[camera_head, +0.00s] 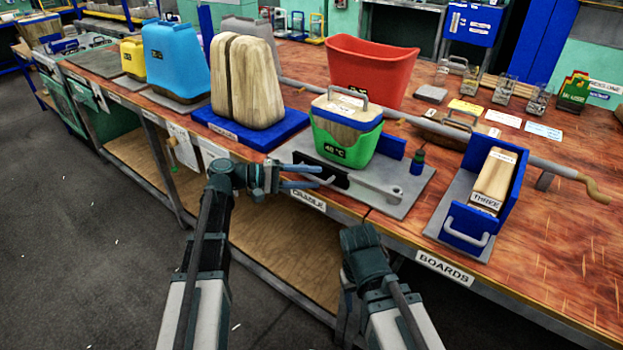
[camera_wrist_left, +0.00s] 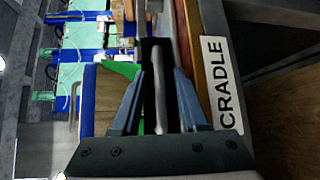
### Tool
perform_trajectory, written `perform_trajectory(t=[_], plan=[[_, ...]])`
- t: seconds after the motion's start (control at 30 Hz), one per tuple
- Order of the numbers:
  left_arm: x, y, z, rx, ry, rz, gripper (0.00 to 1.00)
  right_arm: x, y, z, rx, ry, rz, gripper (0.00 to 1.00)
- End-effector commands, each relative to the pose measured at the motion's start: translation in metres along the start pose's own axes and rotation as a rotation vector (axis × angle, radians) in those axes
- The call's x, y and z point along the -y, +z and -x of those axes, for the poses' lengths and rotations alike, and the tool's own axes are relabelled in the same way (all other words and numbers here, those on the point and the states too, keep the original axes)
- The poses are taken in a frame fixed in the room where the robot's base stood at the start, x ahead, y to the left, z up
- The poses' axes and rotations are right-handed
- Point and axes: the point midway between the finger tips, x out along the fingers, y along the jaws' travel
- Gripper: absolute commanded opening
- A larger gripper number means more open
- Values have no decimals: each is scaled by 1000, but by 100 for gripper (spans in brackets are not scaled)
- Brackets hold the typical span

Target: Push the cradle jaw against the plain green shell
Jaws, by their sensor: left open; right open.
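The green shell (camera_head: 365,150) holds a wooden block with a grey handle and stands on the cradle's grey plate (camera_head: 408,205). It shows a "48 °C" display. The black cradle jaw (camera_head: 338,180) lies along the plate's front, with a pale grey bar (camera_head: 370,188) on its near side. My left gripper (camera_head: 318,176) is open at the jaw's left end. In the left wrist view its fingers (camera_wrist_left: 160,75) stand either side of the bar (camera_wrist_left: 157,95), and the green shell (camera_wrist_left: 122,68) is left of the jaw. My right gripper (camera_head: 358,236) is low before the table; its fingertips are hidden.
A blue block (camera_head: 390,147) stands behind the shell. A blue boards press (camera_head: 466,225) is at right, and a wooden form on a blue base (camera_head: 250,135) at left. The table edge carries a "CRADLE" label (camera_head: 308,201), also in the left wrist view (camera_wrist_left: 222,85).

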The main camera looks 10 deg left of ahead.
Motion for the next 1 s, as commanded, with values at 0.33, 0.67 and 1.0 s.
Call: perform_trajectory(t=[0.33, 0.67, 1.0], plan=[[0, 0, -5, 0, 0, 0, 44, 0, 0, -1, 0, 0, 0, 50], [0, 0, -5, 0, 0, 0, 0, 0, 0, -1, 0, 0, 0, 50], [-2, -6, -10, 1, -1, 0, 0, 0, 0, -1, 0, 0, 0, 50]])
